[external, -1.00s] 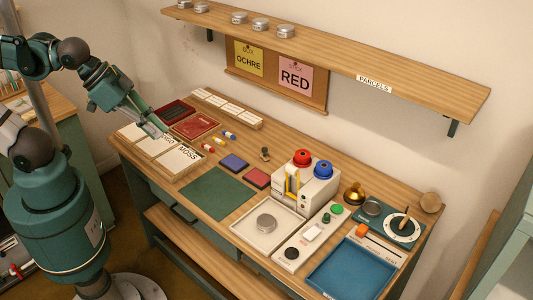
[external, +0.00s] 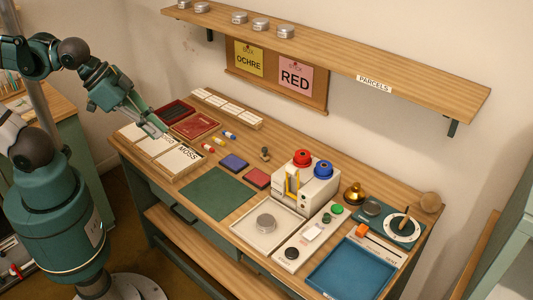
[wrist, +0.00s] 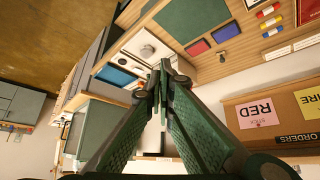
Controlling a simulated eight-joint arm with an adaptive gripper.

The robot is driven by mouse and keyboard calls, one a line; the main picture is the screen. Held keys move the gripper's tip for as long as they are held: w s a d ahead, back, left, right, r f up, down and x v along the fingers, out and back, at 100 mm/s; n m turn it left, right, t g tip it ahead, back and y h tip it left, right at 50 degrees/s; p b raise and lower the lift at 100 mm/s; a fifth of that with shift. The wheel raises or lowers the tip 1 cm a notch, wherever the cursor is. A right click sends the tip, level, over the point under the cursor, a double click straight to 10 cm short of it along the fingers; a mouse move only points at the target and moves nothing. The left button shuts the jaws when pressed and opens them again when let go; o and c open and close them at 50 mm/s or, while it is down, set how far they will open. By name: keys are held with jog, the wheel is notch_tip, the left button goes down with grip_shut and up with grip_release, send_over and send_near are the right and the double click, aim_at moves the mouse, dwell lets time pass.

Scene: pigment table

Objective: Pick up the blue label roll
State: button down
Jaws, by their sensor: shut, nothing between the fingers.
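The blue label roll (external: 322,170) sits on top of the white dispenser (external: 318,192), at the right of the table in the external view. A red roll (external: 302,158) sits beside it on the left. My gripper (external: 161,128) is above the left end of the table, by the tray of labelled cards, far from the blue roll. In the wrist view my gripper (wrist: 162,76) is shut with its fingertips together and nothing held. I cannot make out the blue roll in the wrist view; the fingers cover part of the scene.
A blue tray (external: 350,272), a dial box (external: 401,228) and a brass bell-like item (external: 354,193) stand around the dispenser's right side. A white tray with a tin is in front of it. A green mat (external: 217,194) lies bare mid-table. A shelf (external: 330,62) overhangs the back.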

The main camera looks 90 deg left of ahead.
jog(key=c, duration=1.6)
grip_release()
jog(key=shift+c, duration=0.2)
jog(key=shift+r, duration=0.1)
